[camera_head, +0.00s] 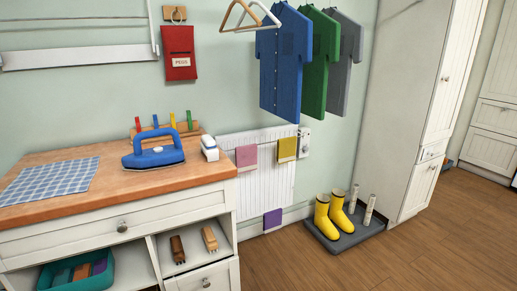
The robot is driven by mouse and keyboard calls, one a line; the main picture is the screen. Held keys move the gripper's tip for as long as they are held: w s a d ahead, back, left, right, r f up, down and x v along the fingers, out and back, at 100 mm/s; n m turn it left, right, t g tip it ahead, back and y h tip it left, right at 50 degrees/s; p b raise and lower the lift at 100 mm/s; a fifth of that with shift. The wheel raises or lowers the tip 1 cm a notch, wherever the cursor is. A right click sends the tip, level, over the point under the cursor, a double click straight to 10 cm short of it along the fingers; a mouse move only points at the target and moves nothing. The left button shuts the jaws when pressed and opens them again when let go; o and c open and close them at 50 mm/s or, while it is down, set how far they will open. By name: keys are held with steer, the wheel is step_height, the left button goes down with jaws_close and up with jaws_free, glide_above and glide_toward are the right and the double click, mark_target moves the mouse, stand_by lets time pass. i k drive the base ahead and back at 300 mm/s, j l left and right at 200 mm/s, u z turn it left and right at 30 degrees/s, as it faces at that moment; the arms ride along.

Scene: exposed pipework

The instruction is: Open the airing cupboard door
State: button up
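A tall white cupboard (395,110) stands right of centre, its plain side panel facing me. Its front, seen at a steep angle, has a tall upper door (455,75) with a small knob (446,79), a small drawer (432,151) and a lower door (420,188). These all look shut. More white cupboard fronts (500,90) stand at the far right edge, partly cut off. No label shows which one is the airing cupboard. My gripper is not in view.
A wooden-topped counter (110,190) with a blue iron (153,150) fills the left. Yellow boots (322,215) stand on a dark tray (345,240) beside the cupboard. Shirts (285,62) hang above. The wooden floor (430,250) at the lower right is clear.

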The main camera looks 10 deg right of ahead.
mark_target(466, 18)
steer(key=i+l+z, duration=0.25)
steer(key=i+z, duration=0.2)
steer(key=i, duration=0.2)
steer(key=i+z, duration=0.5)
steer(key=i, duration=0.15)
steer(key=i+j+z, duration=0.2)
steer(key=i+z, duration=0.25)
steer(key=i, duration=0.25)
